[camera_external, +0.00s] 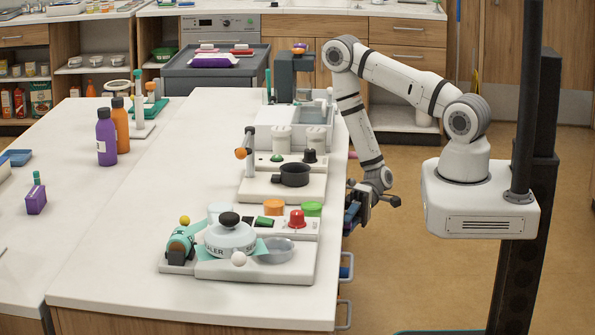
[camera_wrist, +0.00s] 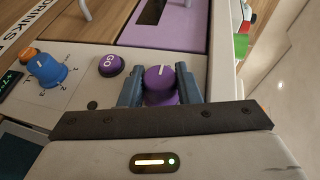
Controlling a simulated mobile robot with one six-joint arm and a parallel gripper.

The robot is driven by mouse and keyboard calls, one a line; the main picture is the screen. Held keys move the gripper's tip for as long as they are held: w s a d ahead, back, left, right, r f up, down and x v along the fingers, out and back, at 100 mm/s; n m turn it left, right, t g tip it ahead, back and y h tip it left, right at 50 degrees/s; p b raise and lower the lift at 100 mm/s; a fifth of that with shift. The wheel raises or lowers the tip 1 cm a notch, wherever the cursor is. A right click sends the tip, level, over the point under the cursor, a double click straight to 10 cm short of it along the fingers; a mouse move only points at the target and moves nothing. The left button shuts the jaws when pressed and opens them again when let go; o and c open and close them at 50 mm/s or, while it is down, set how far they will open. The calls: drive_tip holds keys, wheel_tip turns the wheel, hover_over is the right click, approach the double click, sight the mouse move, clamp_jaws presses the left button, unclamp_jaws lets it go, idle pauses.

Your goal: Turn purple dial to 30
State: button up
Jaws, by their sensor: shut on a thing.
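The purple dial (camera_wrist: 158,77) shows in the wrist view, with a white pointer line on its top face that points roughly up the picture. My gripper (camera_wrist: 159,70) has its two blue-grey fingers on either side of the dial and is shut on it. I see no readable scale around this dial; the fingers and the gripper body hide part of its surroundings. In the external view my gripper (camera_external: 357,208) is low at the right side of the long counter, and the dial cannot be made out there.
A purple GO button (camera_wrist: 112,65) sits just left of the dial. A blue knob (camera_wrist: 47,70) with numbers round it and a small display with green digits (camera_wrist: 8,82) are further left.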

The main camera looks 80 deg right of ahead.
drive_tip(key=f+y+b, duration=0.1)
drive_tip(key=b, duration=0.2)
drive_tip(key=shift+m, duration=0.3)
drive_tip(key=shift+r+t+y+b, duration=0.1)
drive_tip(key=shift+t+y+b, duration=0.35)
drive_tip(key=shift+b, duration=0.65)
drive_tip(key=shift+r+m+y+b, duration=0.25)
drive_tip(key=shift+m+y+b, duration=0.05)
drive_tip(key=shift+y+b, duration=0.15)
drive_tip(key=o, duration=1)
drive_tip(key=shift+r, duration=0.1)
drive_tip(key=shift+b+v, duration=0.6)
drive_tip(key=shift+v, duration=3.3)
